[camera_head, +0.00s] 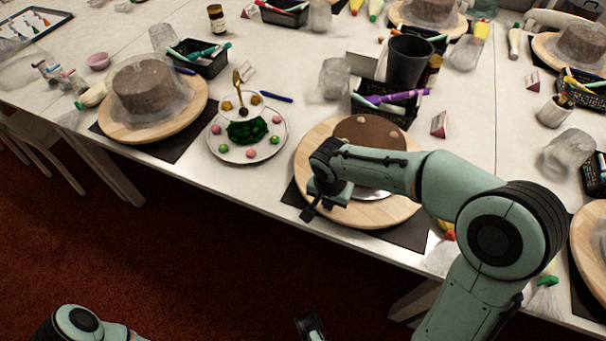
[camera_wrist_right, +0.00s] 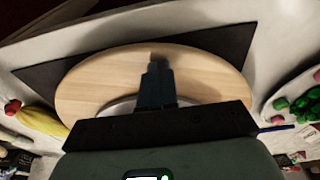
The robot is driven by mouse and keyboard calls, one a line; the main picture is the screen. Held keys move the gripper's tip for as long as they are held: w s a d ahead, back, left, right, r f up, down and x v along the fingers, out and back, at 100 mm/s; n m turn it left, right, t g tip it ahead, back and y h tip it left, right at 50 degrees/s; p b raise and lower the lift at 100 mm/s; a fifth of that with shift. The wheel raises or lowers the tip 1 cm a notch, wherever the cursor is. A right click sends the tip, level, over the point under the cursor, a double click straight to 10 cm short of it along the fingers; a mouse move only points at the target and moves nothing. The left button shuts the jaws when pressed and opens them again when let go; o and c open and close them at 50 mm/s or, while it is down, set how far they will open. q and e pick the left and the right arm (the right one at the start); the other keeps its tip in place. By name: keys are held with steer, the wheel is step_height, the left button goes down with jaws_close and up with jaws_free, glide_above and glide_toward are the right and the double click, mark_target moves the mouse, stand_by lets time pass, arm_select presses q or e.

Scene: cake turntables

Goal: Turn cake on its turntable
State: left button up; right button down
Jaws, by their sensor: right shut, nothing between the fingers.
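The cake (camera_head: 372,128) is a round brown cake with small pale pieces on top. It sits on a silver board (camera_head: 374,195) on a round wooden turntable (camera_head: 395,212); my right arm hides much of it. My right gripper (camera_head: 308,212) is shut and empty over the turntable's front-left rim. In the right wrist view, the shut fingers (camera_wrist_right: 156,62) overlap the pale wooden turntable (camera_wrist_right: 90,85), with the silver board's edge just behind them. I cannot tell whether they touch the wood. My left gripper's fingers are not visible.
A dark mat (camera_head: 412,236) lies under the turntable. A tiered sweets stand (camera_head: 272,150) is to the left, beyond it a plastic-wrapped cake (camera_head: 146,84) on another turntable. A black basket of pens (camera_head: 385,112) and a dark cup (camera_head: 408,62) stand behind. The table's front edge is close.

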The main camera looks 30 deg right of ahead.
mark_target(377, 218)
steer(key=shift+s+d+b, duration=0.25)
steer(key=shift+s+d, duration=0.7)
steer(key=shift+s, duration=0.3)
steer(key=shift+s+d+b, duration=0.2)
steer(key=shift+s+d, duration=0.75)
steer(key=shift+s, duration=0.3)
steer(key=shift+s+d, duration=0.55)
steer(key=shift+d, duration=0.35)
steer(key=shift+s+d, duration=0.55)
steer(key=shift+d, duration=0.35)
steer(key=shift+s+d, duration=0.55)
steer(key=shift+d, duration=0.35)
step_height(377, 218, up, 2)
steer(key=shift+p, duration=1.05)
steer(key=shift+r+p, duration=0.3)
steer(key=shift+r, duration=0.1)
